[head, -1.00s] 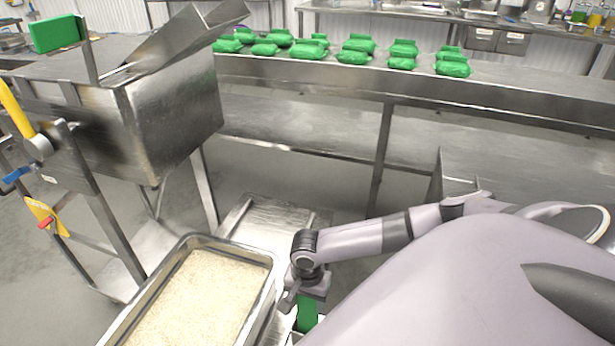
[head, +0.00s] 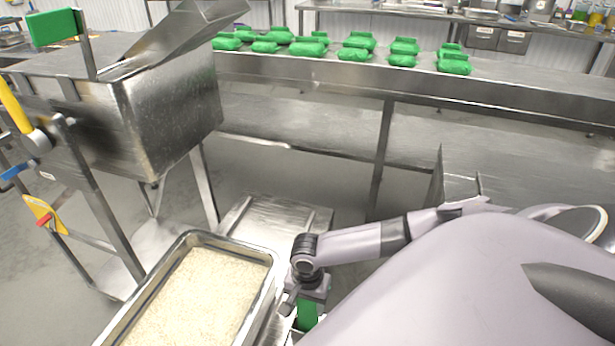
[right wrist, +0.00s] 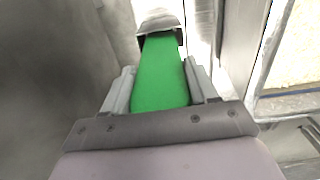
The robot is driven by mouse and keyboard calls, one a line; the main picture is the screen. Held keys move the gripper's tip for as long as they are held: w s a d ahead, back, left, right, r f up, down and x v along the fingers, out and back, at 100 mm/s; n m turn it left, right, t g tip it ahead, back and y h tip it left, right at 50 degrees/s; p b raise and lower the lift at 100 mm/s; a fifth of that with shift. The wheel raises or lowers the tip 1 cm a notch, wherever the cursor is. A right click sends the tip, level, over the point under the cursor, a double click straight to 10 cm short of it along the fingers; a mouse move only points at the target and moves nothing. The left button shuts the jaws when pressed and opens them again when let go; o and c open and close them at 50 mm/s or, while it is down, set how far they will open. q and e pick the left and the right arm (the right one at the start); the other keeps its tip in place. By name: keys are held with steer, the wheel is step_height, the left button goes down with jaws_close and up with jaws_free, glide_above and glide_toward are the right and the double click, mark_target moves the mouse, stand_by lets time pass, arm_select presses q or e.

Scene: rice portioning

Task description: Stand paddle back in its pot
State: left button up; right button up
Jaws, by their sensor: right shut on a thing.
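My right gripper (head: 308,289) points down just right of the rice pan, with the green paddle (head: 307,316) below it. In the right wrist view the green paddle (right wrist: 160,75) lies between the two fingers of my right gripper (right wrist: 160,88), which is shut on it. The paddle's lower end is hidden in the head view. I cannot make out the pot for certain in either view. My left gripper is not in view.
A steel pan (head: 268,262) of rice (head: 200,298) stands left of my right gripper. A steel hopper (head: 175,110) on legs is at left. Several green bags (head: 355,54) lie on the steel conveyor (head: 400,85) behind. Open floor shows between them.

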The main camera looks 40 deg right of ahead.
steer(key=shift+f, duration=0.2)
steer(key=o, duration=1.1)
steer(key=shift+o, duration=0.2)
step_height(320, 180, up, 7)
steer(key=shift+r+p, duration=0.1)
steer(key=shift+p, duration=0.55)
